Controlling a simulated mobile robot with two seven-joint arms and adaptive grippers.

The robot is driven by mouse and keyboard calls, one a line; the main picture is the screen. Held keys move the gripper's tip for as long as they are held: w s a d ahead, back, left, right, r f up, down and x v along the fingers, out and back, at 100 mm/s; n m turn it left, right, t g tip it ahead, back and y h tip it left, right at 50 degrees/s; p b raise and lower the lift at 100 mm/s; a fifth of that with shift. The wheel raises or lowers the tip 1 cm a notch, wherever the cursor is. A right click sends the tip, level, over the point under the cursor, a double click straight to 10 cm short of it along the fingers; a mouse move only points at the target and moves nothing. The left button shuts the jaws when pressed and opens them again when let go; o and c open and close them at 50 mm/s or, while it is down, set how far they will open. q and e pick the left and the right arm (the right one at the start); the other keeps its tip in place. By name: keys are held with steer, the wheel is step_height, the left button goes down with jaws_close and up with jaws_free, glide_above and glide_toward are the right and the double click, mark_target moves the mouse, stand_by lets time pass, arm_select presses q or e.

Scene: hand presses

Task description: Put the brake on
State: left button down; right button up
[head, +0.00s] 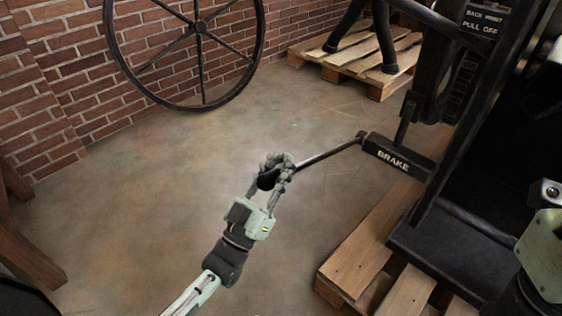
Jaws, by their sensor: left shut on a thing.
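The brake is a dark lever (325,154) on the black press at the right. Its rod runs left and slightly down from a block lettered "BRAKE" (398,160) to a dark knob at its end. My left gripper (274,172) is shut on the brake lever at that knob; its fingers hide part of the knob. My right arm shows only in part at the right edge, and its gripper is out of view.
The black press (450,245) stands on a wooden pallet (350,262). A large spoked wheel (200,106) stands by the brick wall (65,70). Another pallet (378,88) carries dark legs at the back.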

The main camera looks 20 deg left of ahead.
arm_select(q)
steer(key=shift+a+f, duration=0.1)
steer(key=shift+f, duration=0.35)
steer(key=c, duration=1.5)
jaws_free()
steer(key=shift+f, duration=0.1)
steer(key=shift+c, duration=0.2)
steer(key=o, duration=0.4)
steer(key=shift+s, duration=0.1)
steer(key=shift+r, duration=0.2)
steer(key=shift+r, duration=0.1)
step_height(320, 180, up, 10)
steer(key=shift+f, duration=0.1)
